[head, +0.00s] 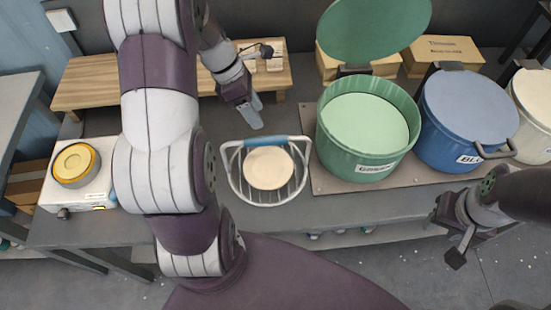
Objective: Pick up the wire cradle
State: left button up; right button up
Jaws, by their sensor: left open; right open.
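The wire cradle (236,183) stands on the grey table in the middle of the head view. It is a light wire basket with a blue grip along its far edge. A round beige disc (268,167) lies in it. My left gripper (251,118) points down above and behind the cradle's far edge, open and apart from the blue grip as far as I can tell. My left arm passes just left of the cradle. My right gripper (455,243) is open and empty at the right, away from the cradle, near the table's front edge.
A green pot (342,157) with its lid (374,28) raised stands close right of the cradle. A blue pot (468,120) and a cream pot (535,110) stand beyond it. A wooden bench (90,84) is behind. A white device (88,197) with a yellow ring is left.

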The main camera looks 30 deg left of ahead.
aim_at(265, 140)
pick_arm(q)
jog(key=b+x, duration=0.1)
jog(key=x, duration=0.6)
jog(key=shift+s+a, duration=0.15)
jog(key=shift+s, duration=0.1)
jog(key=f, duration=0.3)
jog(key=d+f, duration=0.1)
jog(key=f, duration=0.1)
jog(key=shift+s+d+p, duration=0.1)
jog(key=shift+s+p, duration=0.25)
jog(key=shift+w+d+f, duration=0.1)
jog(key=shift+d+f, duration=0.05)
jog(key=shift+f, duration=0.05)
jog(key=shift+w+d, duration=0.1)
pick_arm(e)
jog(key=shift+s+a, duration=0.25)
jog(key=shift+s, duration=0.05)
jog(key=shift+s, duration=0.1)
pick_arm(q)
jog(key=shift+f, duration=0.25)
jog(key=shift+c, duration=0.3)
